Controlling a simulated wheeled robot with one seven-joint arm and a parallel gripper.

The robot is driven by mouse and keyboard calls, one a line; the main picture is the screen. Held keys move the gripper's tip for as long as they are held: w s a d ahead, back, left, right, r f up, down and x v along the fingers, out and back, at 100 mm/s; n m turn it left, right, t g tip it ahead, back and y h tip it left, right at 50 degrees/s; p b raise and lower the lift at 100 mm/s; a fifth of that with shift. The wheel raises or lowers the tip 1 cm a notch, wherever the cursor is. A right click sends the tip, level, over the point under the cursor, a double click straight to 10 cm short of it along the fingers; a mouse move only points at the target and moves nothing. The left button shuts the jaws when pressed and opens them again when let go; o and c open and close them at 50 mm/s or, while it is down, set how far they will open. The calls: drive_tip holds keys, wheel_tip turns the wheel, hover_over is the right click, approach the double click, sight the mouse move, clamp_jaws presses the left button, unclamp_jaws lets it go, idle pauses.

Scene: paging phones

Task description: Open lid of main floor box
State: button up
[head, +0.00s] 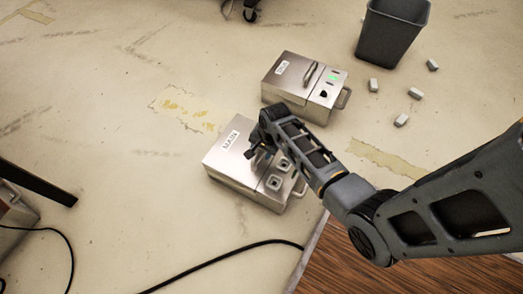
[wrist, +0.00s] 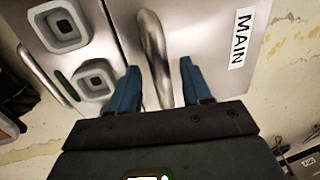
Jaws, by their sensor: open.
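The main floor box (head: 226,164) is a silver metal box on the floor with a label reading MAIN. Its lid (wrist: 205,30) looks shut. In the wrist view a curved metal handle (wrist: 153,50) stands on the lid beside the label. Two square sockets sit on the panel to the left of the handle. My gripper (wrist: 160,82) is open, with one blue finger on each side of the handle. I cannot tell whether the fingers touch it. In the head view my gripper (head: 258,148) is over the box and hides the handle.
A second silver box (head: 292,75) with a green light stands just behind the main box. A dark bin (head: 392,32) and several small grey blocks (head: 401,120) are at the back right. A black cable (head: 215,259) crosses the floor in front.

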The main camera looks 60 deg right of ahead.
drive_tip(key=shift+c, duration=0.5)
clamp_jaws()
